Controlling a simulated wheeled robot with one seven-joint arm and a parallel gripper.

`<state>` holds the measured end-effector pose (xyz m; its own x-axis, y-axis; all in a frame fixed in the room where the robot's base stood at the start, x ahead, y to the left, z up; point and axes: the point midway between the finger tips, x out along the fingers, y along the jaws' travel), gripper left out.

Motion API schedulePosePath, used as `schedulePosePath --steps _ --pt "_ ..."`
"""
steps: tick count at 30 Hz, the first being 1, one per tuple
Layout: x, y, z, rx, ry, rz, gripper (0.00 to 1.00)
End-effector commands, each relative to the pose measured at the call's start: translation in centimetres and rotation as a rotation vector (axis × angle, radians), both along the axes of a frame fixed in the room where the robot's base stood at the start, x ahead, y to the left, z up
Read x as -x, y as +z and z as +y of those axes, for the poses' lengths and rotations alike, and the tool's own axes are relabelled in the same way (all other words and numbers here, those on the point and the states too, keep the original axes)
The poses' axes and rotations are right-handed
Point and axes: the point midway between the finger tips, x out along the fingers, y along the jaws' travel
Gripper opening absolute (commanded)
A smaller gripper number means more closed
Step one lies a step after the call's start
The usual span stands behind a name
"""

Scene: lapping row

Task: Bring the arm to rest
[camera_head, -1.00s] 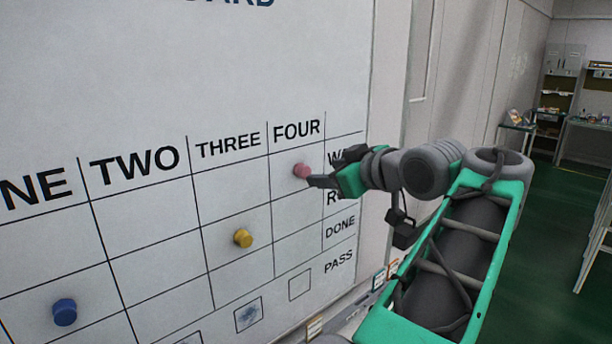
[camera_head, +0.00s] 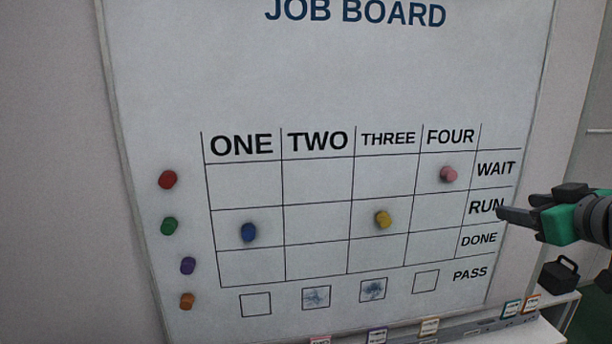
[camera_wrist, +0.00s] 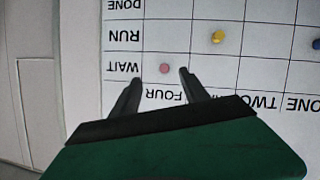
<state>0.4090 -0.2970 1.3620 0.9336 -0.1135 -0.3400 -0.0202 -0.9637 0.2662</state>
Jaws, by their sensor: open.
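My gripper (camera_head: 518,214) is at the right edge of the head view, in front of the board's right side, near the RUN label. Its fingers are apart and empty. In the wrist view the two fingertips (camera_wrist: 160,76) show with a gap between them, and the pink magnet (camera_wrist: 165,68) appears in that gap, farther off on the board. In the head view the pink magnet (camera_head: 448,174) sits in column FOUR, row WAIT, apart from my gripper. Most of my arm is outside the head view.
The job board (camera_head: 330,80) holds a blue magnet (camera_head: 249,232) in ONE, RUN and a yellow magnet (camera_head: 383,219) in THREE, RUN. Red (camera_head: 168,180), green (camera_head: 169,226), purple (camera_head: 188,265) and orange (camera_head: 187,301) magnets line its left side.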

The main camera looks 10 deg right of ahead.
Motion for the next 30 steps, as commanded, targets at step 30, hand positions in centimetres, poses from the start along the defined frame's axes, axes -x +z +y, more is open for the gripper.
schedulePosePath --steps 30 --pt "-1.5 -25.8 26.3 -0.287 -0.01 0.664 0.53"
